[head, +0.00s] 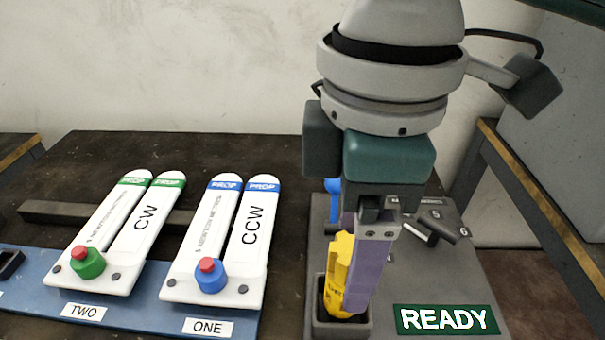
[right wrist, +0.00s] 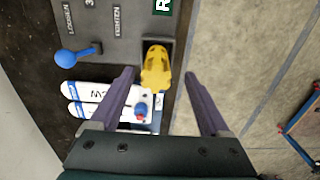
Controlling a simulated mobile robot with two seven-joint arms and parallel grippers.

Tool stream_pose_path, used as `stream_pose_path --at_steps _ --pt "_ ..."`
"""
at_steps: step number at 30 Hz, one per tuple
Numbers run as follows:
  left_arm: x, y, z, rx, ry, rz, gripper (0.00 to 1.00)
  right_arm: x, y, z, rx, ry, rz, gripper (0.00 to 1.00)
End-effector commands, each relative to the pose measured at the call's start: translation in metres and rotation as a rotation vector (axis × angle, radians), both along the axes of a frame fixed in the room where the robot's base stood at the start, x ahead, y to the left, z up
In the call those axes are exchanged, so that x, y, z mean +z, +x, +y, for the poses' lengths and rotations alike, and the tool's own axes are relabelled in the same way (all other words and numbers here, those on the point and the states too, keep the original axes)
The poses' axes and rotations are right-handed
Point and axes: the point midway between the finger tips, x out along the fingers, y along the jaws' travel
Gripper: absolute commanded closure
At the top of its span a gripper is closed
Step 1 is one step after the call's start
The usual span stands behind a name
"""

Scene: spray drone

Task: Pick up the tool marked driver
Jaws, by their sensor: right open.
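The yellow tool (head: 339,272) stands upright in a dark square holder (head: 326,325) at the left of a grey panel. I cannot read its full marking. It also shows in the right wrist view (right wrist: 156,70), ahead of the jaws. My right gripper (head: 358,300) is at the tool in the head view, its purple finger partly covering it. In the right wrist view my right gripper (right wrist: 158,88) is open, with its two purple fingers wide apart and nothing gripped. My left gripper is not in view.
The grey panel (head: 480,285) carries a READY sign (head: 447,319) and a blue-knobbed lever (right wrist: 78,54). White CW props (head: 145,230) and CCW props (head: 250,235) lie on a blue tray (head: 140,308) to the left. A bar (head: 60,211) lies behind them.

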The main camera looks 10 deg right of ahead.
Motion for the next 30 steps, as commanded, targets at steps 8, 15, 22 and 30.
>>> stream_pose_path --at_steps 8,15,22,30 --pt "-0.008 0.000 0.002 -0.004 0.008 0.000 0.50 -0.036 0.002 0.000 -0.001 -0.001 0.002 0.20" --pt "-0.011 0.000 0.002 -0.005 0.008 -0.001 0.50 -0.058 0.003 0.000 0.002 0.001 -0.001 0.20" --pt "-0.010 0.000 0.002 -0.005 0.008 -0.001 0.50 -0.058 0.003 0.000 0.002 0.000 -0.002 0.23" --pt "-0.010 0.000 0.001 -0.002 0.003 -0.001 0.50 -0.058 0.003 0.000 0.001 0.000 -0.002 0.53"
